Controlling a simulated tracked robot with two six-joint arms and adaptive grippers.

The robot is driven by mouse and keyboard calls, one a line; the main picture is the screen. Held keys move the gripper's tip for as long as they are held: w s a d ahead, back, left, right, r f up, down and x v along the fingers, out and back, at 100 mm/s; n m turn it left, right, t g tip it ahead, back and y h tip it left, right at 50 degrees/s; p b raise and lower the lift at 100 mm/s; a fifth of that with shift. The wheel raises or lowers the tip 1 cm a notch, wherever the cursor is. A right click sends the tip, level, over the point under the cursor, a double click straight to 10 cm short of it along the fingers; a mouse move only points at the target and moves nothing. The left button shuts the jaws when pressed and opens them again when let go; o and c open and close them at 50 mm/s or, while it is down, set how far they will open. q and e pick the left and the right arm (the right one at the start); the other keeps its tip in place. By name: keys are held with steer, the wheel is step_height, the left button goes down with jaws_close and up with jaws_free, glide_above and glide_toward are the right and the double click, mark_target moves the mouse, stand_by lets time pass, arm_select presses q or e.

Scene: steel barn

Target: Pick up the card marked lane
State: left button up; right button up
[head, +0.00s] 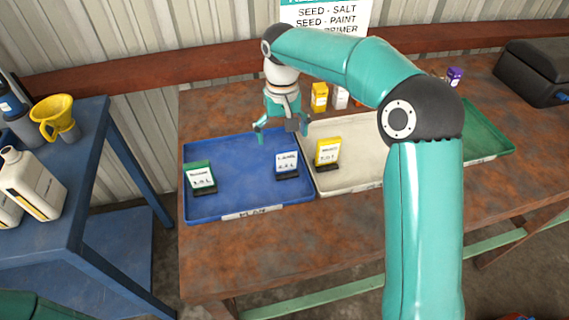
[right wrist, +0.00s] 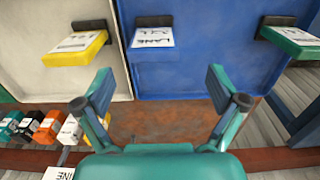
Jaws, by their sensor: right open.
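The card marked lane (head: 287,161) is white with a blue top edge and stands in a black holder at the right side of the blue tray (head: 232,190). In the right wrist view the card (right wrist: 153,37) shows its LANE lettering upside down, beyond my fingertips. My right gripper (head: 281,128) is open and empty above the back right part of the blue tray, behind the card. In the right wrist view its two fingers (right wrist: 158,84) are spread wide, with the card apart from them and roughly centred. My left gripper is not in view.
A green card (head: 200,177) stands at the left of the blue tray. A yellow card (head: 328,151) stands in the white tray (head: 350,178). Small boxes (head: 319,97) stand behind the trays. A black case (head: 535,70) is at the far right. The blue tray's middle is clear.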

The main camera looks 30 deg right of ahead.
mark_target(283, 148)
step_height(283, 148, down, 5)
steer(key=shift+r, duration=0.15)
steer(key=shift+d+f+p, duration=0.2)
steer(key=shift+f+p, duration=0.15)
steer(key=shift+f, duration=1)
steer(key=shift+d+f+p, duration=0.2)
steer(key=shift+f+p, duration=0.1)
steer(key=shift+f, duration=1.05)
steer(key=shift+s, duration=0.1)
steer(key=c, duration=1.1)
